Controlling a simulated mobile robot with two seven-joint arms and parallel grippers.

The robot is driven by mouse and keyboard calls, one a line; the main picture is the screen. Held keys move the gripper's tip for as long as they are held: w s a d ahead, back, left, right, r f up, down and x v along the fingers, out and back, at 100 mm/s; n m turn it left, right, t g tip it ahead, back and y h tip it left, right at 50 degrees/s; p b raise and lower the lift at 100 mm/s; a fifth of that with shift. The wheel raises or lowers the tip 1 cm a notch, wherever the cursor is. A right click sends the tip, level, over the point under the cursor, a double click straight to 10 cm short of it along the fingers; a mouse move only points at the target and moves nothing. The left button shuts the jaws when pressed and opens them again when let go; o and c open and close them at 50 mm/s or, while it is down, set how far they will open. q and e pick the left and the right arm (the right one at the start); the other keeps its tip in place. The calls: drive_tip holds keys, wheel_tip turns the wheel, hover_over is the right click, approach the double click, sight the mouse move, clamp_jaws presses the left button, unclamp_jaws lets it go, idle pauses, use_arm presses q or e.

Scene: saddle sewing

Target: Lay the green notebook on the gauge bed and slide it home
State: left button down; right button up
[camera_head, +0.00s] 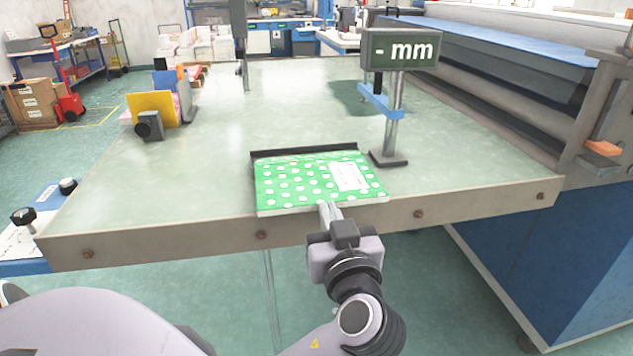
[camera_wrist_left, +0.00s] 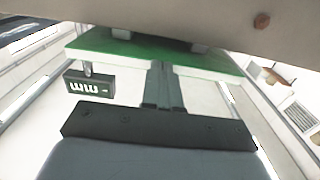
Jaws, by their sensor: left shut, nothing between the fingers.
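The green notebook (camera_head: 305,184), with white dots and a white label, lies flat at the table's front edge. A low dark fence (camera_head: 290,152) runs along its back and left sides; the notebook's back edge is close to it, and I cannot tell if they touch. The notebook covers most of the gauge bed. The gauge's display (camera_head: 400,50) reads "- mm". My left gripper (camera_head: 329,208) is shut and empty, its fingertips at the notebook's front edge; contact is unclear. In the left wrist view the shut fingers (camera_wrist_left: 162,85) point at the notebook's edge (camera_wrist_left: 215,62). My right gripper is out of view.
The display's post (camera_head: 393,120) stands on the table right of the notebook. A rack with yellow and blue notebooks (camera_head: 152,107) stands at the table's left. The table (camera_head: 210,150) is clear between them. A large machine (camera_head: 520,100) borders the right side.

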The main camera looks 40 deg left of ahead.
sight(324, 197)
use_arm(q)
drive_tip(key=shift+b+x, duration=0.45)
drive_tip(key=shift+x, duration=1.95)
drive_tip(key=b+v, duration=0.1)
drive_tip(key=v, duration=0.5)
drive_tip(key=shift+d, duration=0.1)
